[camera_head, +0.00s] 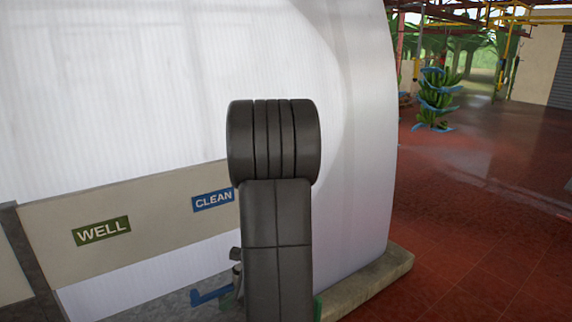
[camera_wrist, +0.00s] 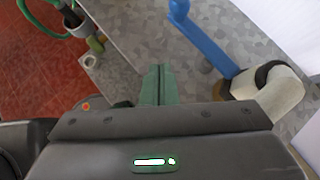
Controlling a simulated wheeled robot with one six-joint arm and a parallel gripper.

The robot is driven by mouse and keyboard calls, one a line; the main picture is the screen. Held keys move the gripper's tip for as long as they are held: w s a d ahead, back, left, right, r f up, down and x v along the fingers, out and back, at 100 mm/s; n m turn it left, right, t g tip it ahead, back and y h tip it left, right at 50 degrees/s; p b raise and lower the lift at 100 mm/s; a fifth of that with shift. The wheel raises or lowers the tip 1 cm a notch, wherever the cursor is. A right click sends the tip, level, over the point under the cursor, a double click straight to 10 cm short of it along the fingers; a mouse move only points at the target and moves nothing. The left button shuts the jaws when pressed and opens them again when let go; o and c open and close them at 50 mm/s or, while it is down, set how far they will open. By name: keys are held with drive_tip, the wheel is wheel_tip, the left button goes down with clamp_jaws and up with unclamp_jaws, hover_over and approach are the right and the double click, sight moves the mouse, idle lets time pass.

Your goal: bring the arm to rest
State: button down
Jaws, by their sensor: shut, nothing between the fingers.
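My arm rises in the middle of the head view, its dark link upright in front of a pale curved wall. My gripper (camera_wrist: 157,85) shows in the wrist view as two green fingers pressed together, with nothing between them. It points over a grey speckled surface (camera_wrist: 128,42). In the head view the gripper is mostly hidden behind my arm.
A blue handle (camera_wrist: 205,40) on a pale fitting (camera_wrist: 275,92) stands right of my fingers. A green hose (camera_wrist: 40,22) is at upper left. The pale curved wall (camera_head: 180,70) has a panel (camera_head: 155,205) with WELL and CLEAN signs. Red floor (camera_head: 460,210) lies open at right.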

drive_tip(key=w+d+r+n+g+b, duration=0.1)
drive_tip(key=w+d+r+n+g, duration=0.1)
drive_tip(key=d, duration=0.6)
drive_tip(key=shift+w+d+r+n+g+b, duration=0.3)
drive_tip(key=shift+w+r+n, duration=0.15)
drive_tip(key=shift+w+n, duration=0.2)
drive_tip(key=shift+s, duration=0.1)
